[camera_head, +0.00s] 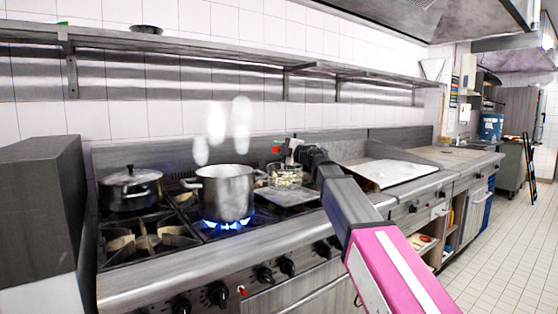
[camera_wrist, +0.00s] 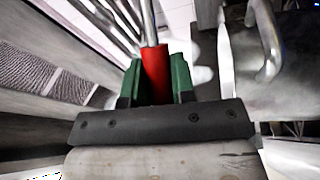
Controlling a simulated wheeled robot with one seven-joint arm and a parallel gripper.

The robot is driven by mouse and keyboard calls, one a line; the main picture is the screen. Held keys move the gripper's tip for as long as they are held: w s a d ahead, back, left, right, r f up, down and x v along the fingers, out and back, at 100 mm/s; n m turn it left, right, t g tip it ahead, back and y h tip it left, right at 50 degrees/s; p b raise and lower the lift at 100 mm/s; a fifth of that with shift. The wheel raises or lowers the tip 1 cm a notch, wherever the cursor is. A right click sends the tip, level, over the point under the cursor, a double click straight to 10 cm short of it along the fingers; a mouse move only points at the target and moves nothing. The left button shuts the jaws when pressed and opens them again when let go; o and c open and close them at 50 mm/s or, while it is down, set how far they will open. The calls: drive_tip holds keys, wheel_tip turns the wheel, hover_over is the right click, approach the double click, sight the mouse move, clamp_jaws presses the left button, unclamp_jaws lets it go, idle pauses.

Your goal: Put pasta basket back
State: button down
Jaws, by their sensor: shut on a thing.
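The pasta basket (camera_head: 284,176) is a wire basket with pale pasta in it, just right of the steaming pot (camera_head: 226,194) in the head view. I cannot tell whether it hangs in the air or touches the stove. My gripper (camera_head: 290,151) is above the basket, at the handle's red end. In the wrist view my gripper (camera_wrist: 156,78) has its green fingers shut on the red handle (camera_wrist: 155,62), with a metal rod running up from it. A metal pot with a loop handle (camera_wrist: 268,45) shows at the right. The basket itself is hidden there.
Blue flames (camera_head: 228,224) burn under the pot. A lidded pot (camera_head: 130,188) stands on the left of the stove (camera_head: 180,262). A flat griddle (camera_head: 392,173) lies to the right. A wall shelf (camera_head: 200,54) runs above. A dark block (camera_head: 40,185) stands at the left.

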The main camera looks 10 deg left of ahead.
drive_tip(key=shift+f, duration=1.85)
drive_tip(key=c, duration=0.9)
unclamp_jaws()
drive_tip(key=shift+c, duration=0.2)
drive_tip(key=v, duration=1.2)
